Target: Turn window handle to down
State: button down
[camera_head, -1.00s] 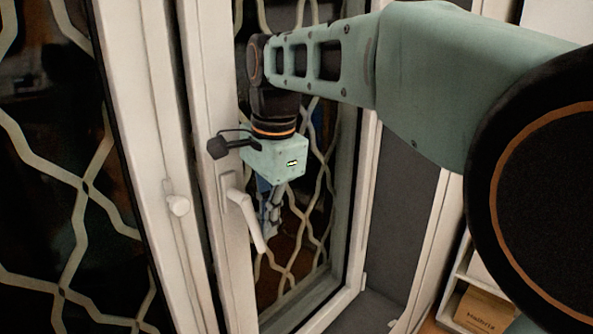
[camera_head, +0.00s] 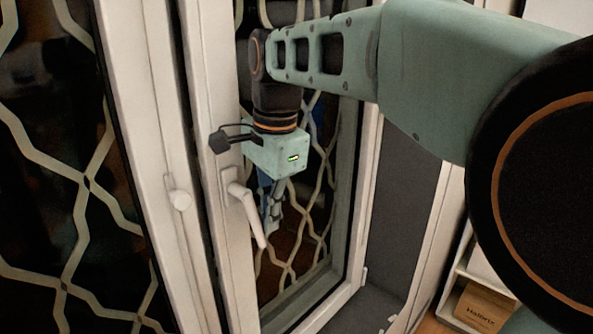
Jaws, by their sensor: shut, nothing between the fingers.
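The white window handle (camera_head: 248,213) sits on the left frame member of the right window sash. Its lever points down and slightly to the right. My gripper (camera_head: 270,226) hangs pointing down just behind and to the right of the handle. It is shut with nothing between its fingers. The lever partly overlaps the fingers in the picture, and I cannot tell whether they touch it.
Patterned metal grilles (camera_head: 85,185) stand behind the glass. A shelf with a cardboard box (camera_head: 478,307) is at the lower right. My arm covers the upper right.

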jog(key=w+d+r+p, duration=0.2)
jog(key=w+d+r, duration=0.45)
jog(key=r, duration=0.25)
jog(key=s+d+f+n+g+y+b, duration=0.35)
jog(key=s+f+n+g+y, duration=0.2)
jog(key=s+f+y, duration=0.35)
jog(key=w+d+r+n+t+y+b, duration=0.2)
jog(key=w+d+n+t+y+b, duration=0.15)
jog(key=d+n+t+y, duration=0.2)
jog(key=s+p+x, duration=0.2)
jog(key=p+x, duration=0.3)
jog(key=x, duration=0.8)
jog(key=shift+s+a+m+y, duration=0.2)
jog(key=shift+a+m+y, duration=0.1)
jog(key=shift+a+y, duration=0.15)
